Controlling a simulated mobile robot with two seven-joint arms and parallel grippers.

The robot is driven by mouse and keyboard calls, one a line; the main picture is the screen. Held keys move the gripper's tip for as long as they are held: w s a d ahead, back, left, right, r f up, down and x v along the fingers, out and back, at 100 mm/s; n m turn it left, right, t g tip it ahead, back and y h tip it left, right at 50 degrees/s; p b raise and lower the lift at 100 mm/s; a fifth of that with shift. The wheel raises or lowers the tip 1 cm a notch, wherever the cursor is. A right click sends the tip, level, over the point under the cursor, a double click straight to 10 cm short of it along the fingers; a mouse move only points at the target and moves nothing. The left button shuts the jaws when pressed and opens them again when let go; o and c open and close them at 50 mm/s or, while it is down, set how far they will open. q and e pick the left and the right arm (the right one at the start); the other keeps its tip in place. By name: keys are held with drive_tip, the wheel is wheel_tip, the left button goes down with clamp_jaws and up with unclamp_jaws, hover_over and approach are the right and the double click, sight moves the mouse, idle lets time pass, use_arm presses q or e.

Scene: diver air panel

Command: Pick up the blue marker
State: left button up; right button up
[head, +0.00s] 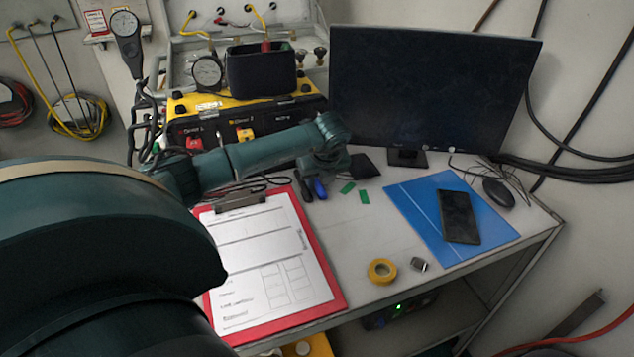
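The blue marker (319,188) lies on the grey table behind the clipboard, its near end showing. A dark marker-like item (304,187) lies close on its left. My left arm reaches across from the left, and my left gripper (322,172) points down at the far end of the blue marker, covering part of it. Its fingers are hidden or too dark to tell whether they are open or whether they touch the marker. My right gripper is out of view.
A red clipboard (327,276) with paper lies in front. Green pieces (348,187) and a dark item (363,166) are to the right. A monitor (430,85) and the yellow-black air panel (250,115) stand behind. A blue folder (425,205) holds a phone (459,217); yellow tape (382,271) lies nearer.

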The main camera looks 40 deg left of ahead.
use_arm(q)
drive_tip(key=shift+f, duration=0.15)
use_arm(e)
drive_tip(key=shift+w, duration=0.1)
use_arm(q)
drive_tip(key=shift+c, duration=0.4)
clamp_jaws()
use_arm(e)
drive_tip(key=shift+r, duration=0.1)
use_arm(q)
drive_tip(key=shift+r, duration=0.6)
wheel_tip(320, 180, up, 19)
drive_tip(key=b, duration=0.2)
wheel_tip(320, 180, up, 8)
drive_tip(key=p, duration=0.2)
hover_over(319, 184)
drive_tip(key=shift+a, duration=0.1)
